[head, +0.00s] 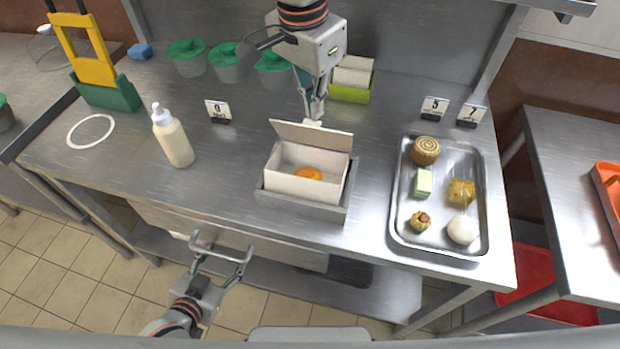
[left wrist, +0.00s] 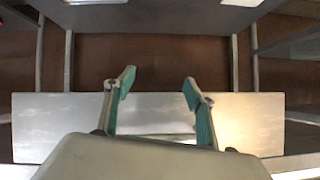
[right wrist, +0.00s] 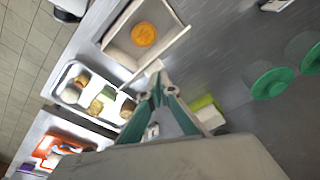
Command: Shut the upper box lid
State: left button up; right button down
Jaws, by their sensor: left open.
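An open white box (head: 276,183) sits in a grey holder (head: 287,205) on the steel counter, with a round orange item (head: 308,173) inside. Its lid (head: 320,136) stands raised along the far edge. In the right wrist view the box (right wrist: 122,50) shows with the lid (right wrist: 172,47) nearly edge-on. My right gripper (head: 314,113) is just behind the lid, pointing down, its fingers closed together. A small white piece (right wrist: 152,68) lies at its fingertips by the lid; whether they grip it is unclear. My left gripper (head: 221,250) is open and empty in front of the counter edge.
A metal tray (head: 400,225) with several food pieces lies right of the box. A squeeze bottle (head: 174,140) stands to its left. A green container (head: 350,95) with a pale box stands behind, beside several green-lidded pots (head: 188,58).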

jog(key=f, duration=0.1)
jog(key=w+f, duration=0.1)
jog(key=shift+a+f, duration=0.1)
jog(key=shift+f, duration=0.2)
jog(key=shift+r, duration=0.15)
jog(key=shift+s+d+r, duration=0.2)
jog(key=shift+s+r, duration=0.05)
jog(key=shift+r, duration=0.05)
pick_arm(q)
jog(key=shift+a+f, duration=0.1)
jog(key=shift+f, duration=0.35)
pick_arm(e)
jog(key=shift+w, duration=0.2)
jog(key=shift+r, duration=0.1)
